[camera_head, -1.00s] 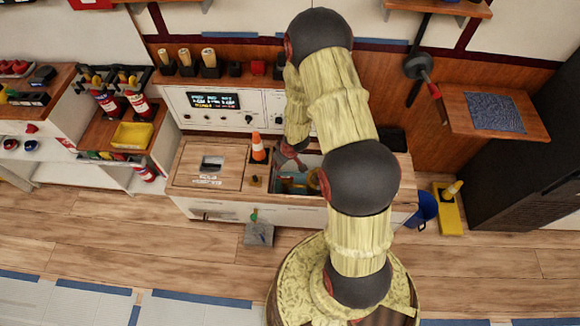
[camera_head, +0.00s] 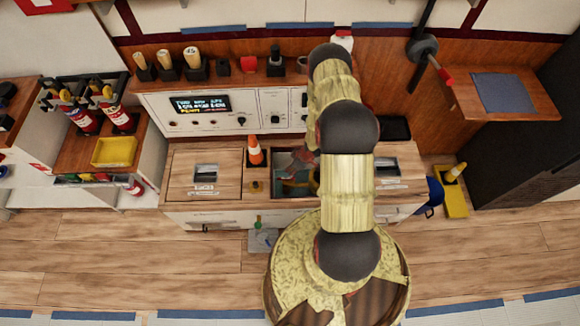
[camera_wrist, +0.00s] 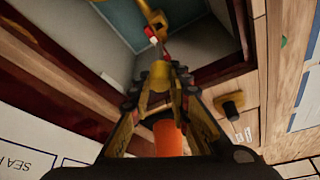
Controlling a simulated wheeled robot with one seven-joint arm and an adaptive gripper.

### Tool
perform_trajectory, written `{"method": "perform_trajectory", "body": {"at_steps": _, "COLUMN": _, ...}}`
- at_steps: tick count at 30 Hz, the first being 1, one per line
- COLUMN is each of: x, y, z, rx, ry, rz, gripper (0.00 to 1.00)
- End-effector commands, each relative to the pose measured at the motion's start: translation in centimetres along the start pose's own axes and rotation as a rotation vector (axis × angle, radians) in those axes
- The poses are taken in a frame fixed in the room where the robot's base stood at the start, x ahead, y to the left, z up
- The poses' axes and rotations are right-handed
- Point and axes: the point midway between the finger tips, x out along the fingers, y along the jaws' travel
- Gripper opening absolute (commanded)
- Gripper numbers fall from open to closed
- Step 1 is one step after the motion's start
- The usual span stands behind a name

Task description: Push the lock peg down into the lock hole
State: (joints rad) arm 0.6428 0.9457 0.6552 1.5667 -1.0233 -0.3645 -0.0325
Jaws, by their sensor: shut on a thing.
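My gripper (camera_wrist: 158,78) is shut on a small yellow part (camera_wrist: 153,97), whose shape is mostly hidden between the fingers. It is over the edge of the open bay (camera_wrist: 205,45) in the counter. A short brass-coloured peg (camera_wrist: 232,106) on a dark base stands apart from my fingers, to their right in the wrist view. It shows in the head view (camera_head: 256,187) in front of the orange cone. I cannot tell whether this is the lock peg or make out the lock hole.
The orange cone (camera_head: 255,153) stands left of the bay and shows close below my fingers in the wrist view (camera_wrist: 168,138). A yellow bent part with a red-and-white tip (camera_wrist: 151,34) is beyond the fingertips. A control panel (camera_head: 240,112) stands behind the counter.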

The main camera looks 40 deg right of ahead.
Motion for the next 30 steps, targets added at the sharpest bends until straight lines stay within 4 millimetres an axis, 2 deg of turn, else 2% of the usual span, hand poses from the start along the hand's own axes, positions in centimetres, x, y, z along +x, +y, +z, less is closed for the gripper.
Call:
{"method": "perform_trajectory", "body": {"at_steps": 10, "x": 0.0, "y": 0.1, "z": 0.1, "rx": 0.011, "ry": 0.002, "rz": 0.013, "gripper": 0.00}}
{"method": "perform_trajectory", "body": {"at_steps": 24, "x": 4.2, "y": 0.1, "z": 1.7, "rx": 0.010, "ry": 0.001, "rz": 0.012, "gripper": 0.00}}
{"method": "perform_trajectory", "body": {"at_steps": 30, "x": 5.3, "y": 0.1, "z": 2.1, "rx": 0.010, "ry": 0.001, "rz": 0.012, "gripper": 0.00}}
